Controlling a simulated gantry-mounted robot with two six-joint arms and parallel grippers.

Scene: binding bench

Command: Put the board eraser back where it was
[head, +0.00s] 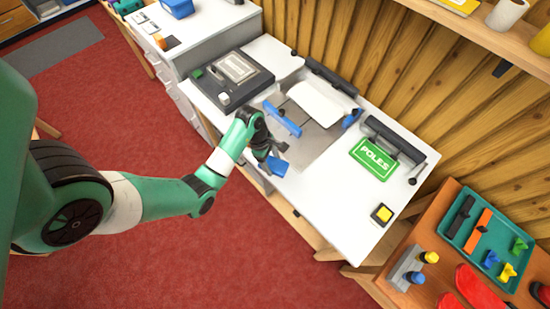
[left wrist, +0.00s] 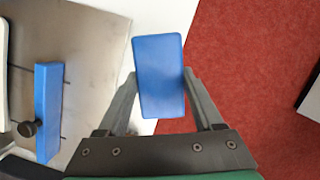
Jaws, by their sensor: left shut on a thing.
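The board eraser, a plain blue block (left wrist: 159,72), is held between the fingers of my left gripper (left wrist: 160,88). In the head view the blue block (head: 278,168) shows at the tip of my left gripper (head: 269,158), at the front edge of the white bench (head: 322,187). In the left wrist view the block overlaps the bench edge, with red carpet beyond. I cannot tell its height above the bench. My right gripper is not in view.
A metal plate with blue guides (head: 283,118) and paper (head: 322,100) lies behind the gripper. A black device (head: 232,80) stands left. A green POLES sign (head: 374,158) and a yellow-topped button (head: 382,214) are right. Bare bench lies between.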

